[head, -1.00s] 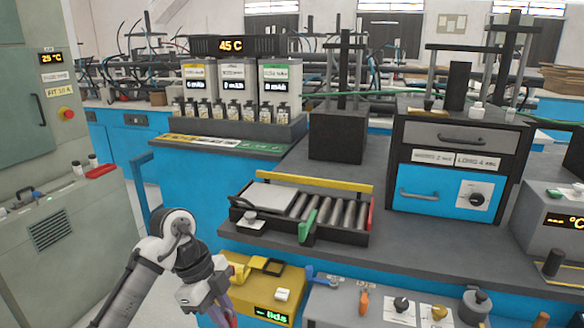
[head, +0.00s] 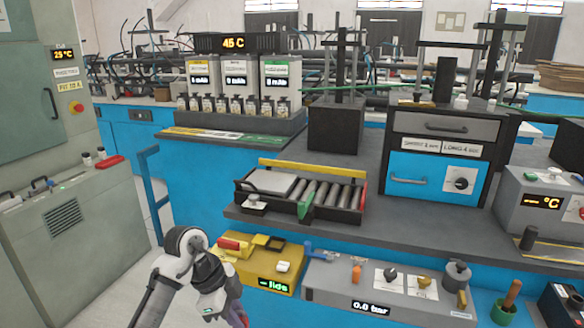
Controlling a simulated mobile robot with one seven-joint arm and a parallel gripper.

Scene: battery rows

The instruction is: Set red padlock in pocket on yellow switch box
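The yellow switch box (head: 257,286) stands low in front of the bench, below the roller tray, with a green lit display on its front. Its top carries a black-and-yellow fitting and a white button. A small red piece (head: 232,244) is at the box's top left; I cannot tell whether it is the padlock. My gripper (head: 238,317) is at the bottom edge, close to the box's left front side. A reddish-purple bit shows at its fingers, but the frame cuts it off. I cannot tell whether the gripper holds anything. The pocket is not clear to me.
A grey box with a pressure display (head: 352,296) stands right of the yellow box. The roller tray (head: 246,213) is on the bench above. A blue post (head: 152,200) rises left of my arm. A grey cabinet (head: 75,235) with a red item (head: 110,162) is at left.

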